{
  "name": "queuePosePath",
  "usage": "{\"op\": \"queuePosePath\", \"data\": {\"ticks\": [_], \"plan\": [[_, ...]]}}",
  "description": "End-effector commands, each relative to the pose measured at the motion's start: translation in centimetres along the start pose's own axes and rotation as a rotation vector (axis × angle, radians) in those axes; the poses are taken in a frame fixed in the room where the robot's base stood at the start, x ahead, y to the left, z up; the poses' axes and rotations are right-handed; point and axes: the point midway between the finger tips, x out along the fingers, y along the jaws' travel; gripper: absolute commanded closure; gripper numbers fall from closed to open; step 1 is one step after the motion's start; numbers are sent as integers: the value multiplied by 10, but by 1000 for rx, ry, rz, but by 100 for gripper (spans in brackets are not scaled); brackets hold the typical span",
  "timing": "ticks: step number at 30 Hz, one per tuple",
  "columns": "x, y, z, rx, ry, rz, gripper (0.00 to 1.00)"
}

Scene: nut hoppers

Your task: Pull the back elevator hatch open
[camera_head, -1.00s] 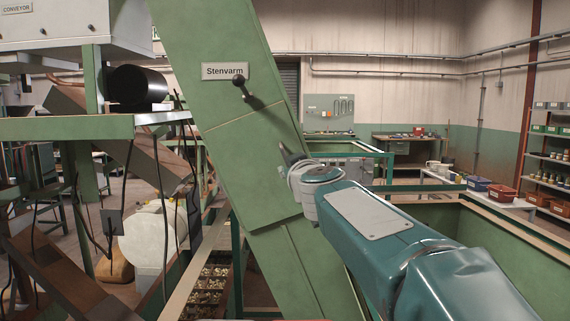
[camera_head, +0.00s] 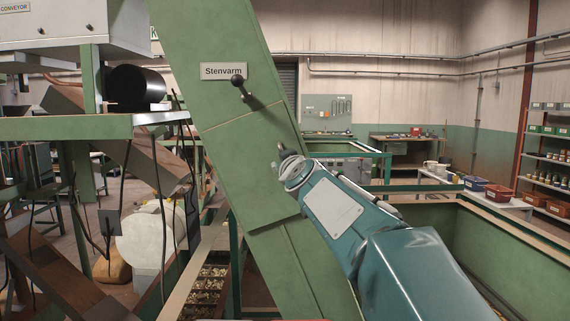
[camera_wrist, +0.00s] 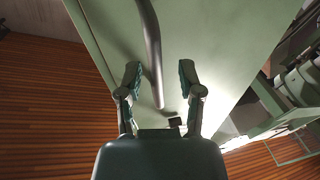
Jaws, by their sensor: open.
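The green elevator (camera_head: 215,75) slopes across the head view, with a "Stenvarm" plate and a dark lever (camera_head: 240,86) on its near side. A flat panel (camera_head: 250,165) lies below a seam on that side. My gripper (camera_wrist: 160,76) is open, one finger on each side of the bar in the picture; contact cannot be told. In the head view my wrist is at the elevator's right edge, and my fingers are mostly hidden.
A green rail frame (camera_head: 480,212) stands to the right. Wooden chutes, hanging cables and a white drum (camera_head: 152,238) crowd the left. A slatted brown surface (camera_wrist: 50,95) shows left in the wrist view. Shelves and a bench stand farther back.

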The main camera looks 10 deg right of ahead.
Motion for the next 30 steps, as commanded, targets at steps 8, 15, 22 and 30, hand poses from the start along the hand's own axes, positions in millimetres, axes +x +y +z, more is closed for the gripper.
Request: {"op": "queuePosePath", "data": {"ticks": [8,15,22,30], "plan": [[0,0,0,0,0,0,100],[0,0,0,-1,0,-1,100],[-2,-3,-2,-1,10,10,100],[-12,-11,-8,-4,29,72,100]]}}
